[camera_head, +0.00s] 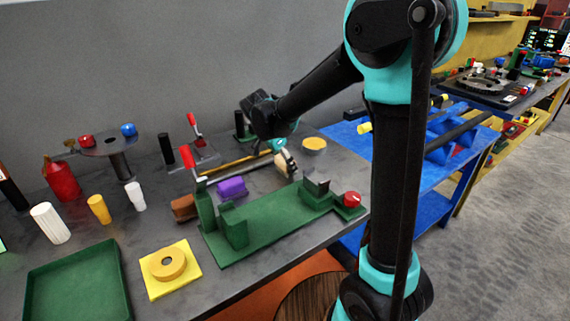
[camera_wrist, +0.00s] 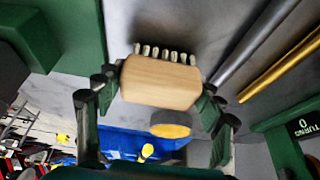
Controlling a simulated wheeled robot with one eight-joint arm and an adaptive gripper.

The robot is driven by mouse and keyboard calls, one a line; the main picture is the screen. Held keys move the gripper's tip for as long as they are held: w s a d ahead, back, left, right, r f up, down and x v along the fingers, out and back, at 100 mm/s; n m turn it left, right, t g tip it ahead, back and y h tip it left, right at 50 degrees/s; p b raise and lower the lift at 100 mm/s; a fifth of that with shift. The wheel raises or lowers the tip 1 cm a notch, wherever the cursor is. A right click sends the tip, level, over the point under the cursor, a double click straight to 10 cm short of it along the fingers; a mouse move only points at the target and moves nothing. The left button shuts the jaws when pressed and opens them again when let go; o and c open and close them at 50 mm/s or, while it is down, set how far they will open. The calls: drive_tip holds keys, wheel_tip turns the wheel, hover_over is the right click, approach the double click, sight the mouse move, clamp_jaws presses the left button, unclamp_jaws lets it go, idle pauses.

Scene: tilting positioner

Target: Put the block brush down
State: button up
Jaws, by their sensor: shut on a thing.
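The block brush has a pale wooden body and short white bristles. In the wrist view the brush (camera_wrist: 160,82) sits between my two fingers, its bristles pointing to the top of the picture. In the head view the brush (camera_head: 286,162) is small and tilted, just beyond the green fixture (camera_head: 262,228). My gripper (camera_head: 279,146) is shut on the wooden body, with one finger at each side in the wrist view (camera_wrist: 158,96). The grey bench top (camera_head: 345,160) is below the brush. I cannot tell whether the bristles touch it.
A round yellow-topped piece (camera_head: 314,144) stands close to the brush. A yellow rod (camera_head: 232,163) and a grey rod (camera_wrist: 250,42) lie nearby. A purple block (camera_head: 231,187) and a red-handled clamp (camera_head: 190,160) are to the left. Bare bench shows right of the yellow-topped piece.

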drive_tip(key=shift+f, duration=0.2)
drive_tip(key=o, duration=1.5)
drive_tip(key=shift+c, duration=0.2)
drive_tip(key=v, duration=1.2)
drive_tip(key=shift+r, duration=0.15)
